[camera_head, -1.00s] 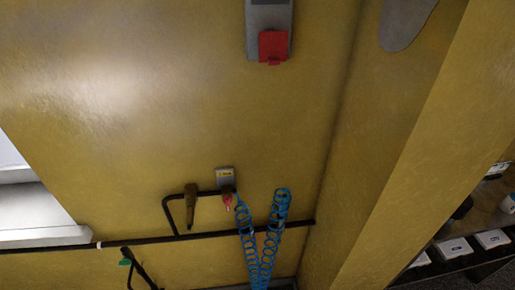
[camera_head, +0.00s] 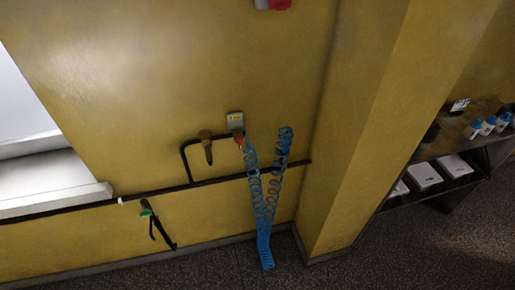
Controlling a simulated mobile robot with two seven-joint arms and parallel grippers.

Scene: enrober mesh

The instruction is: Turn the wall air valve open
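On the yellow wall, a black air pipe rises from a long horizontal pipe and turns right to a fitting. A brass-brown part (camera_head: 206,147) hangs on this pipe branch. To its right is a small red handle (camera_head: 239,139), which looks like the air valve's, under a grey plate with a yellow label (camera_head: 235,120). The handle is too small for me to tell its setting. Neither of my grippers is in view.
A green-handled part (camera_head: 146,208) hangs below the horizontal black pipe (camera_head: 75,208). A white window sill (camera_head: 55,180) juts out at the left. A yellow pillar (camera_head: 365,130) stands right of the hose. Shelves with white boxes (camera_head: 424,174) are farther right. The dark floor (camera_head: 400,255) looks clear.

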